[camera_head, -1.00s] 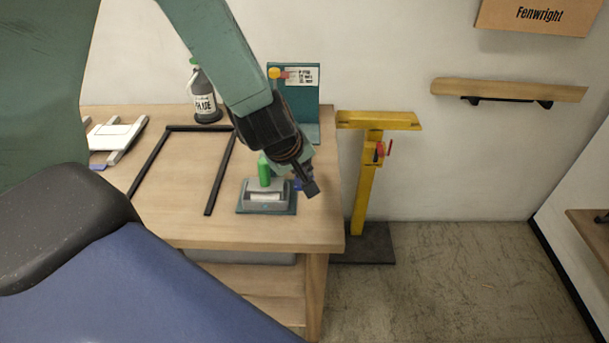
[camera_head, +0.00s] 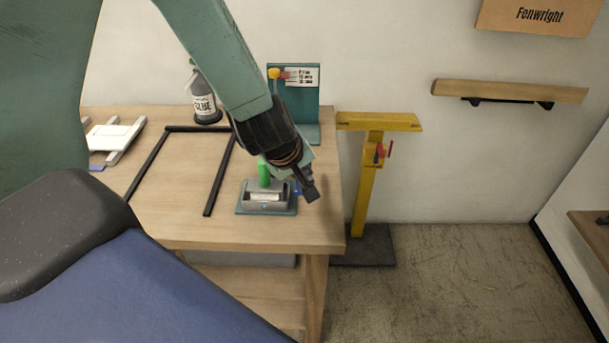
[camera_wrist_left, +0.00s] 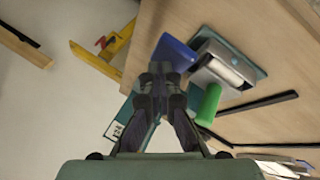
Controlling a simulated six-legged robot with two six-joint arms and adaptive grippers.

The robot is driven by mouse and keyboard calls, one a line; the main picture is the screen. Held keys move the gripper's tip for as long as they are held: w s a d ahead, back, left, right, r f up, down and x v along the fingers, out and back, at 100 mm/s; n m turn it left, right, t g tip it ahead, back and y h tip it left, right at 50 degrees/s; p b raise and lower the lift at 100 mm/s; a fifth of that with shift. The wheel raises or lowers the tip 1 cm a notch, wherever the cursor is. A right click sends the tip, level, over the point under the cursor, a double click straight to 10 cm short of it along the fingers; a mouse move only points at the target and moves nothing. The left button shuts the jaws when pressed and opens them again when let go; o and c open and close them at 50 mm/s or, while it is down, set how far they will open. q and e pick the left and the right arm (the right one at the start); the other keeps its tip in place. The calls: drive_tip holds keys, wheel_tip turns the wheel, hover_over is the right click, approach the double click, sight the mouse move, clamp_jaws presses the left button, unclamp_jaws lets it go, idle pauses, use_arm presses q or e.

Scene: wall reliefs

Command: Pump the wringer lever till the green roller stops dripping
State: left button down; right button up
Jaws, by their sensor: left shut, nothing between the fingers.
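The wringer has a grey body (camera_head: 267,200) with a pale roll in it and a teal base, near the bench's right end. A green upright cylinder (camera_head: 264,172), likely the green roller, stands at its back; it also shows in the left wrist view (camera_wrist_left: 208,104). A blue part (camera_wrist_left: 176,50), likely the lever's grip, lies just beyond my fingertips; in the head view mostly my gripper hides it. My left gripper (camera_head: 311,192) is shut and empty beside the wringer's right side. I cannot tell whether it touches the blue part. No drips can be made out.
A black frame (camera_head: 147,168) lies flat on the wooden bench (camera_head: 180,220). A yellow stand (camera_head: 367,190) is right of the bench. The bench front is clear.

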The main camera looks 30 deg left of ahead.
use_arm(q)
drive_tip(key=shift+s+d+f+b, duration=0.1)
drive_tip(key=shift+s+f+b, duration=0.05)
drive_tip(key=shift+f+b, duration=0.45)
drive_tip(key=shift+s+d+f+b, duration=0.1)
drive_tip(key=shift+s+f+b, duration=0.05)
drive_tip(key=shift+f+b, duration=0.4)
idle(1.2)
idle(0.6)
drive_tip(key=shift+w+a+r+p, duration=0.15)
drive_tip(key=shift+w+r+p, duration=0.05)
drive_tip(key=shift+r+p, duration=0.85)
drive_tip(key=shift+w+a+r+p, duration=0.2)
drive_tip(key=shift+r+p, duration=0.6)
drive_tip(key=shift+p, duration=0.35)
drive_tip(key=shift+w+a+r+p, duration=0.1)
drive_tip(key=shift+w+r+p, duration=0.1)
drive_tip(key=shift+r+p, duration=0.85)
drive_tip(key=r+p, duration=0.3)
drive_tip(key=w+r+p, duration=0.1)
drive_tip(key=p, duration=0.1)
drive_tip(key=shift+a+r, duration=0.35)
drive_tip(key=shift+f, duration=0.1)
